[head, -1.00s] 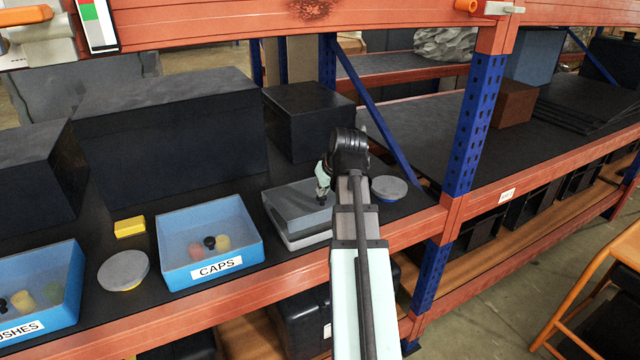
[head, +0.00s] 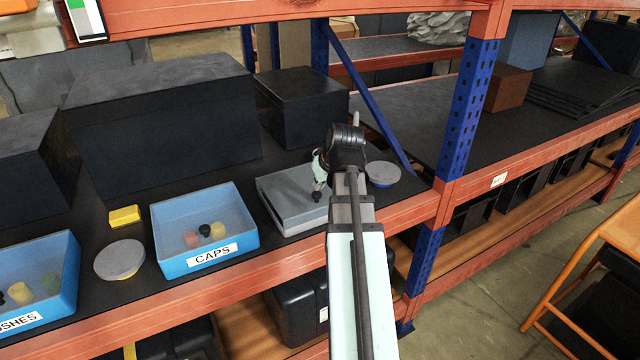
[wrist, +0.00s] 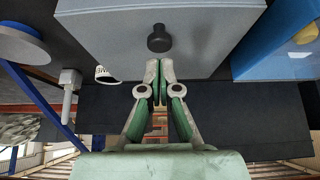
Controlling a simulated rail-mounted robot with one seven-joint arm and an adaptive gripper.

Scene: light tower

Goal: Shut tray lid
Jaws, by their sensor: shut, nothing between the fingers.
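The grey tray (head: 285,222) stands on the dark shelf between the blue CAPS bin and a round grey-topped disc. Its flat grey lid (head: 280,187) lies over it and looks level; any thin gap is too small to tell. The lid's black knob (head: 317,196) shows on top, and it also shows in the wrist view (wrist: 159,38). My gripper (wrist: 157,80) is shut and empty, with its fingertips together just below the knob in the wrist picture and apart from it. In the head view my arm hides the tray's right end.
The blue CAPS bin (head: 205,225) stands left of the tray, holding small caps. A round disc (head: 383,174) is close on the right, before the blue upright (head: 465,120). Black boxes (head: 300,105) stand behind. A yellow block (head: 125,215) lies farther left.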

